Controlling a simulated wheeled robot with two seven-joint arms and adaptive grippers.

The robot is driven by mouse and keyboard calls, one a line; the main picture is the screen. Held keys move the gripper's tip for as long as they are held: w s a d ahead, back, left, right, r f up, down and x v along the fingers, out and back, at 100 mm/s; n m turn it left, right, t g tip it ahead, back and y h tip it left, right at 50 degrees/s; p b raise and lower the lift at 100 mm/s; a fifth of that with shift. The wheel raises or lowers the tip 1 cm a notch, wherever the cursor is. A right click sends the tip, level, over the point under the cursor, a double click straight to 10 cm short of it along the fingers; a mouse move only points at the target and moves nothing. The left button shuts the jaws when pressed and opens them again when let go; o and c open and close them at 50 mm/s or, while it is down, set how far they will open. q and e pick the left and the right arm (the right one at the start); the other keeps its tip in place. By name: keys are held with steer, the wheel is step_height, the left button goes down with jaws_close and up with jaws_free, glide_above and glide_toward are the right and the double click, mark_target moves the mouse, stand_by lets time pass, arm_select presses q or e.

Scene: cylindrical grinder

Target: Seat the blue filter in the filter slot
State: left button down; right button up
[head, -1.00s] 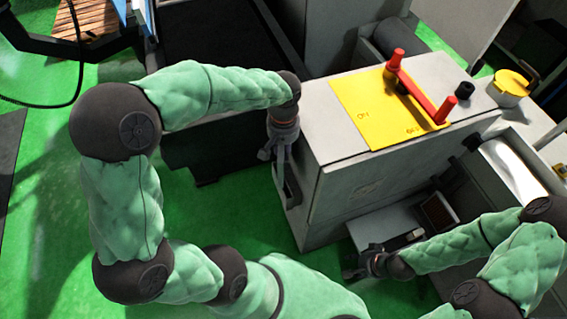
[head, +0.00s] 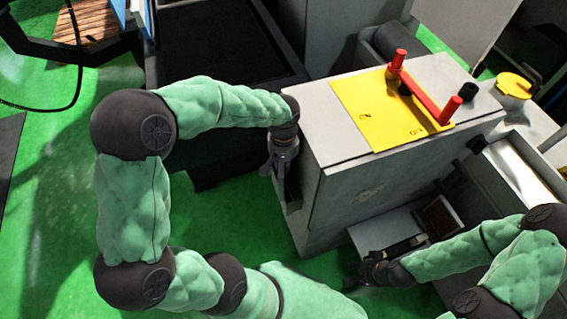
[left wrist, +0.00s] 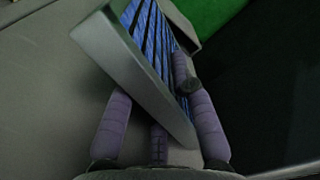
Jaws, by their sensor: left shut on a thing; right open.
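The blue filter (left wrist: 152,42) has blue pleats in a grey frame and lies slanted across the left wrist view. My left gripper (left wrist: 150,85) is shut on it, with purple fingers on both sides of the frame. In the head view my left gripper (head: 281,172) points down close to the left end face of the grey cabinet (head: 350,200). The filter is mostly hidden there by the gripper and arm. The filter slot cannot be made out clearly, so I cannot tell whether the filter is in it. My right gripper (head: 356,274) is open, low at the cabinet's front right.
A yellow plate (head: 385,115) with a red handle (head: 425,90) tops the cabinet. A yellow-lidded pot (head: 513,86) stands at the right. A small dark-framed opening (head: 440,217) is near my right arm. Green floor (head: 215,215) is clear left of the cabinet.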

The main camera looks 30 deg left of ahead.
arm_select(q)
steer(key=shift+f, duration=0.3)
steer(key=c, duration=1.1)
jaws_free()
step_height(320, 180, up, 13)
steer(key=p, duration=0.5)
steer(key=shift+f, duration=0.1)
